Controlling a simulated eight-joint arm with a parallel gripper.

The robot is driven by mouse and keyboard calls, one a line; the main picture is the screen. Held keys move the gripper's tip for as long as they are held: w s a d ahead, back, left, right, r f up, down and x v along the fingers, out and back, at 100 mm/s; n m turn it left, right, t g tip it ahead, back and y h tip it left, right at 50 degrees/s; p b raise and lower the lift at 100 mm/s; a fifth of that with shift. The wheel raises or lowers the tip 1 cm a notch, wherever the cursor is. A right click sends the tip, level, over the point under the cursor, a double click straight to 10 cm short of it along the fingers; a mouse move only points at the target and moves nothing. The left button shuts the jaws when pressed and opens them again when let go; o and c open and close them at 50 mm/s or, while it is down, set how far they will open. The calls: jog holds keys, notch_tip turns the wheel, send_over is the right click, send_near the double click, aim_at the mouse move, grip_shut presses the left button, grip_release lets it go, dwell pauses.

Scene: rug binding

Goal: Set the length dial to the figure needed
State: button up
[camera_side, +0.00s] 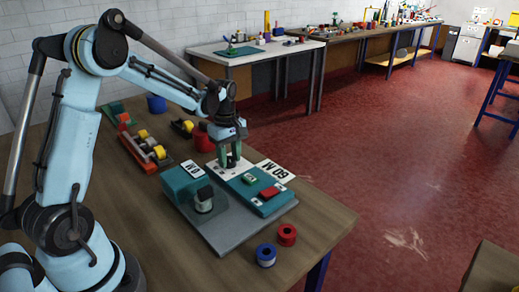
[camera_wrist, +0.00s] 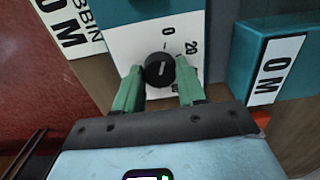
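The length dial is a small round black knob (camera_wrist: 159,70) with a pale mark on its face. It sits on a white scale plate (camera_wrist: 130,45) printed with figures including 0 and 20; other figures are hidden or unclear. My gripper (camera_wrist: 159,66) has its green fingers either side of the knob, with narrow gaps showing. In the side view my gripper (camera_side: 231,160) reaches down over the white plate, and the knob is hard to make out.
The teal panel carries a green button (camera_side: 249,178) and a red button (camera_side: 269,192). A dark-topped cylinder (camera_side: 204,199) stands in front of the box. Red (camera_side: 287,235) and blue (camera_side: 266,255) spools stand near the table's front edge. A rack with yellow rolls (camera_side: 145,147) lies behind.

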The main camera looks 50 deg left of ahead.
jog(key=c, duration=0.3)
jog(key=m, duration=0.5)
jog(key=shift+m, duration=0.3)
jog(key=m, duration=0.4)
jog(key=shift+m, duration=0.3)
jog(key=m, duration=0.3)
jog(key=shift+m, duration=0.3)
jog(key=m, duration=1.3)
